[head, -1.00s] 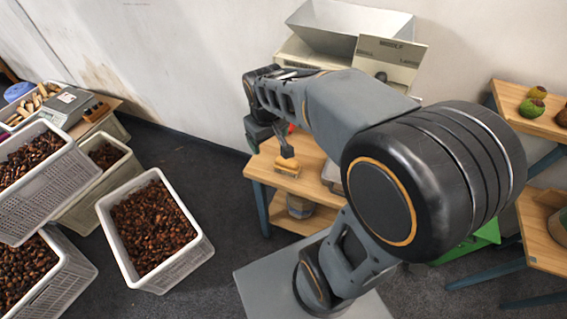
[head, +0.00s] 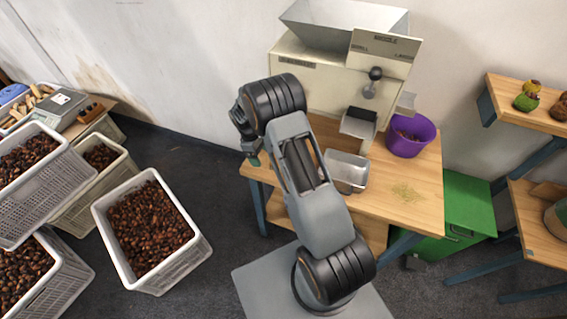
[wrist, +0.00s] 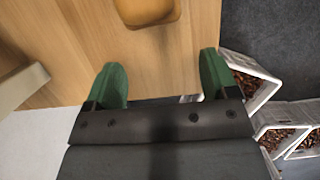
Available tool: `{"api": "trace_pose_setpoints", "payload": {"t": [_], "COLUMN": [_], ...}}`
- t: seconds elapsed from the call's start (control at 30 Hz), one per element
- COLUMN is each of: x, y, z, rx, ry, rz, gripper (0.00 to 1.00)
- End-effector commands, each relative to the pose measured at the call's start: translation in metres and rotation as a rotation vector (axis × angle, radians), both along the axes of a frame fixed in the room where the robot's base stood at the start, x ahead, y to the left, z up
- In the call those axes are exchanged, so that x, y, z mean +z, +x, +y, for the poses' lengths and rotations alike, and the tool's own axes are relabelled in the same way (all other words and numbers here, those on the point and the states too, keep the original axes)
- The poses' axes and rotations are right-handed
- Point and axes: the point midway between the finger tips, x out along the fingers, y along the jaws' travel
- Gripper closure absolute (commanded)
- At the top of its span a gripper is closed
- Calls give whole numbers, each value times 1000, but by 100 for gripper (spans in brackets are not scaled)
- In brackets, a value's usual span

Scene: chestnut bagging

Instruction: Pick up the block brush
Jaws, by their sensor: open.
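The block brush (wrist: 147,8) shows in the wrist view as a yellow-brown rounded block, cut off by the top edge. It lies over the wooden table (wrist: 180,50), beyond my fingertips and apart from them. My gripper (wrist: 163,78) has two green fingers spread apart with nothing between them. In the head view my gripper (head: 254,161) is mostly hidden by my own arm, with a bit of green showing at the table's left edge. The brush cannot be seen in the head view now; my arm covers that part of the table.
A cream machine (head: 320,75) with a hopper stands at the table's back. A metal pan (head: 346,172) and a purple bowl (head: 411,134) are on the table. A crate of chestnuts (head: 152,228) stands on the floor to the left.

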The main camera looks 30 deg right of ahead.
Motion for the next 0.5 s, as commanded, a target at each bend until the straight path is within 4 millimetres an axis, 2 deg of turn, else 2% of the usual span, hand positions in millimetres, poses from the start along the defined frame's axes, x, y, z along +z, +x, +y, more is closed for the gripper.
{"api": "trace_pose_setpoints", "payload": {"t": [0.2, 0.5], "x": [2, 2], "y": [-24, -38], "z": [-22, -35], "rx": [-1, -3], "ry": [0, 1], "rz": [-1, -2], "gripper": [20, 20]}}
